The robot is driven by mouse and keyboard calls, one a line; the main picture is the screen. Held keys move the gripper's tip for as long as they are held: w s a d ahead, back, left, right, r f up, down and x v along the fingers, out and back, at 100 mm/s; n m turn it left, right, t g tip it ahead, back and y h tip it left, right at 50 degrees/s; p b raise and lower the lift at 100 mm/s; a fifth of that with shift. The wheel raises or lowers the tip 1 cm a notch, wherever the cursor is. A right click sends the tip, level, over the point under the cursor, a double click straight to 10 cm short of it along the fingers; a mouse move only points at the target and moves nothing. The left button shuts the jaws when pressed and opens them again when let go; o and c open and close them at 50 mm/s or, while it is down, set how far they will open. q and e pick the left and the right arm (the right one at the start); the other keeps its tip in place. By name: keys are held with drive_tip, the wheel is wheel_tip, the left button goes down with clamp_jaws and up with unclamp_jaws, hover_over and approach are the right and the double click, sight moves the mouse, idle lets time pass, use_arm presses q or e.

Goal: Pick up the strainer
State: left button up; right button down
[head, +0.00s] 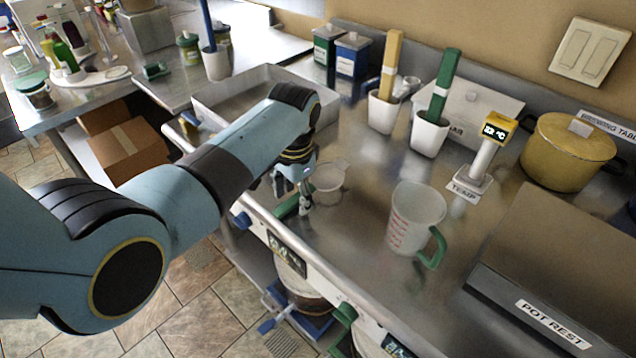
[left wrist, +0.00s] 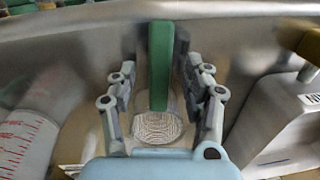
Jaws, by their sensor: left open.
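The strainer (head: 330,183) lies on the steel counter near its front edge, with a round mesh bowl and a green handle partly hidden by my left gripper (head: 297,192). In the left wrist view, the strainer's mesh (left wrist: 158,128) is near the gripper's base, and its green handle runs up between the two fingers. My left gripper (left wrist: 158,78) is open, with one finger on each side of the handle and gaps visible beside it. I cannot tell how high the fingers are relative to the handle. My right gripper is not in view.
A measuring jug (head: 413,215) with a green handle stands right of the strainer. Behind are white holders (head: 429,135) with upright handles, a temperature display (head: 485,155) and a yellow pot (head: 566,150). A steel tray (head: 235,92) lies left. The counter between strainer and jug is clear.

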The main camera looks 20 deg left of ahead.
use_arm(q)
drive_tip(key=shift+f, duration=0.25)
clamp_jaws()
drive_tip(key=shift+r, duration=0.15)
